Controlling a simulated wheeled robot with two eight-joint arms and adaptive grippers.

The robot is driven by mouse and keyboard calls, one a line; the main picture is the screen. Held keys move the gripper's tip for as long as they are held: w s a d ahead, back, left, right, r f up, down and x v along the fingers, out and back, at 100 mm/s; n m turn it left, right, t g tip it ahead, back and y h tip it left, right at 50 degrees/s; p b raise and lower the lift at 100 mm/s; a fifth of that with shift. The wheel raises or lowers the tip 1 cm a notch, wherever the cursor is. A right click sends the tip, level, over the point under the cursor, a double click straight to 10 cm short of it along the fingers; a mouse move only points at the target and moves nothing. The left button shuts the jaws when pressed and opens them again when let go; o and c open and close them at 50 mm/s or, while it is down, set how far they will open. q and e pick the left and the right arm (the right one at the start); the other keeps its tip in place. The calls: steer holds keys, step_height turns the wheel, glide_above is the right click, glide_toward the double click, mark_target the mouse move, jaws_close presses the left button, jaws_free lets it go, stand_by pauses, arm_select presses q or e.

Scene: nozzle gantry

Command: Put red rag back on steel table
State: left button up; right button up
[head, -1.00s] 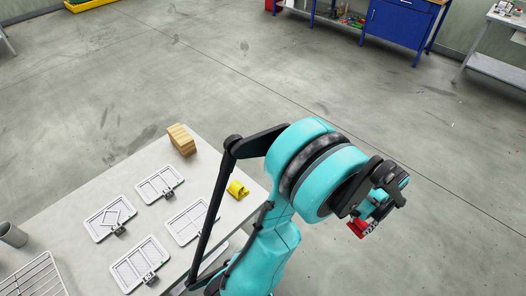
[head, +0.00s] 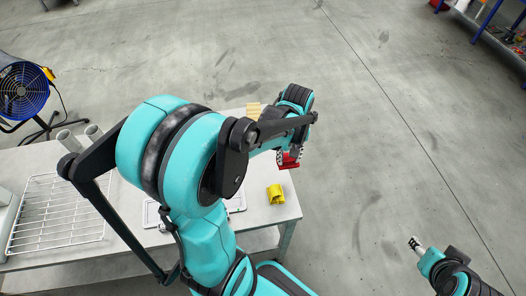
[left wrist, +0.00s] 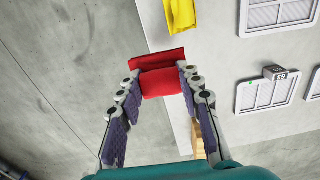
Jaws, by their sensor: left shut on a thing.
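The red rag (head: 290,160) is gripped in my left gripper (head: 289,154). In the left wrist view the rag (left wrist: 160,76) spans between the two fingertips, and the fingers (left wrist: 158,84) are shut on it. The steel table (head: 262,215) lies below, and the rag shows over its right edge. How high the rag is above the table I cannot tell. My right gripper (head: 414,242) is at the lower right over the floor, away from the table, too small to judge.
A yellow folded piece (head: 276,193) lies on the table near the rag. A wooden block stack (head: 253,111) stands at the table's far end. A wire rack (head: 58,215) and grey cups (head: 68,139) are at the left. A blue fan (head: 22,97) stands beyond. Framed plates (left wrist: 265,92) lie on the table.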

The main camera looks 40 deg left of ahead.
arm_select(q)
steer(key=a+f+b, duration=0.1)
steer(key=a+f, duration=0.1)
steer(key=a, duration=0.1)
steer(key=w+a+f+b, duration=0.1)
steer(key=a+f, duration=0.1)
steer(key=a, duration=0.2)
steer(key=w+a+f+b, duration=0.1)
steer(key=a+f, duration=0.1)
steer(key=a, duration=0.2)
steer(key=shift+w+a+f, duration=0.15)
steer(key=shift+w+f, duration=0.1)
steer(key=shift+f, duration=0.15)
steer(key=shift+f+b, duration=0.85)
steer(key=shift+f, duration=1.15)
steer(key=shift+f, duration=0.1)
steer(key=o, duration=1.1)
